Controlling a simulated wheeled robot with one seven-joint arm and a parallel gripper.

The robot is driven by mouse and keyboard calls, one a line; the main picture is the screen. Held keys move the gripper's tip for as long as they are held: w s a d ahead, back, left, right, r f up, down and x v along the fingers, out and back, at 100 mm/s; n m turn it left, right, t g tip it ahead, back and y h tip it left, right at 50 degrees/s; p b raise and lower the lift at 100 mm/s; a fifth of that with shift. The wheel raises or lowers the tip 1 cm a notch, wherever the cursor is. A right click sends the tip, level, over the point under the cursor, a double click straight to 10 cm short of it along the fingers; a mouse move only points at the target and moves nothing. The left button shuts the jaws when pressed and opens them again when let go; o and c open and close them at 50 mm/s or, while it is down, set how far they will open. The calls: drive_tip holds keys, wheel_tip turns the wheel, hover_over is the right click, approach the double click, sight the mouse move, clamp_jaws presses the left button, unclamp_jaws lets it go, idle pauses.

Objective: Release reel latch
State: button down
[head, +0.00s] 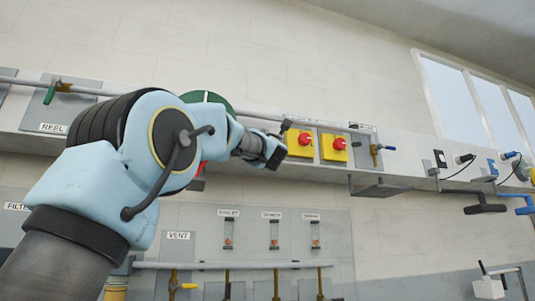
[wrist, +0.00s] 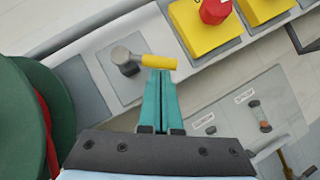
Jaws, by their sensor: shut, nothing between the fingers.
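In the wrist view, a small lever with a grey pivot (wrist: 122,56) and a yellow handle (wrist: 159,62) sits on a light grey plate beside a green reel (wrist: 32,125); it appears to be the reel latch, though I read no label on it. The handle points to the right. My gripper (wrist: 159,73) has teal fingers pressed together with nothing between them. Their tips are right at the handle's outer end; I cannot tell whether they touch it. In the head view, the green reel (head: 212,98) is partly hidden behind my arm, and the lever cannot be made out.
Two yellow boxes with red buttons (head: 299,143) sit just right of my gripper. A rail runs along the wall panel above. A plate labelled REEL (head: 53,128) is at left. Gauges (head: 228,233) and a pipe with valves (head: 230,265) are below.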

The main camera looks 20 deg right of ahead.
drive_tip(key=d+r+n+t+y, duration=0.1)
drive_tip(key=n+y, duration=0.1)
drive_tip(key=n, duration=0.1)
drive_tip(key=d+n+t+y, duration=0.1)
drive_tip(key=n+y, duration=0.1)
drive_tip(key=n, duration=0.1)
drive_tip(key=r+n+t+y, duration=0.1)
drive_tip(key=n+y, duration=0.1)
drive_tip(key=n, duration=0.1)
drive_tip(key=shift+s+d+r+n, duration=0.15)
drive_tip(key=shift+d+r+n, duration=0.2)
drive_tip(key=shift+d+n, duration=0.05)
drive_tip(key=w+d+f+b+v, duration=0.1)
drive_tip(key=f+b+v, duration=0.1)
drive_tip(key=b+v, duration=0.9)
drive_tip(key=shift+s+a+f+b, duration=0.2)
drive_tip(key=shift+s+f+b, duration=0.25)
drive_tip(key=shift+f, duration=0.3)
